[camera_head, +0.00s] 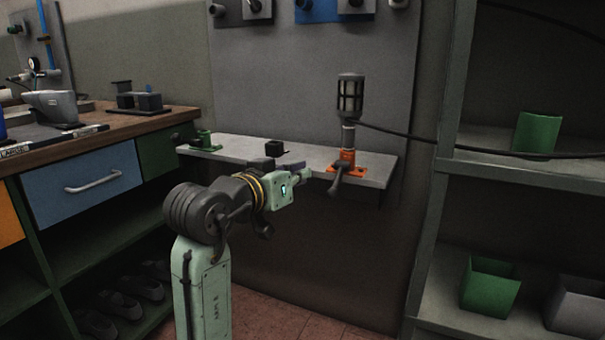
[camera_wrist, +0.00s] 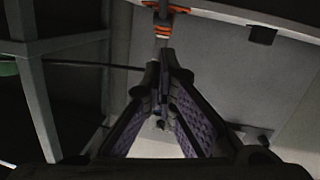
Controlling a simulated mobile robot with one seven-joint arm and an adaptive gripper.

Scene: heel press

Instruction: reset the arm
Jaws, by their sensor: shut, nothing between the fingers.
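My arm (camera_head: 215,205), mint green and dark grey, rises in front of the narrow wall shelf (camera_head: 235,149) in the head view. Its mint wrist end is just in front of the shelf's front edge, and the fingers cannot be made out clearly there. In the wrist view my gripper (camera_wrist: 163,65) has its two dark fingers with purple pads meeting at the tips, shut and empty. Beyond the tips is the orange clamp fixture (camera_wrist: 165,10); it also shows at the shelf's right end in the head view (camera_head: 347,168), with a dark handle.
A caged lamp (camera_head: 350,98) stands above the orange fixture, with a black cable running right. A green fixture (camera_head: 203,140) and a black block (camera_head: 275,148) are on the wall shelf. A workbench (camera_head: 120,125) stands left; a rack with green bins (camera_head: 490,288) stands right.

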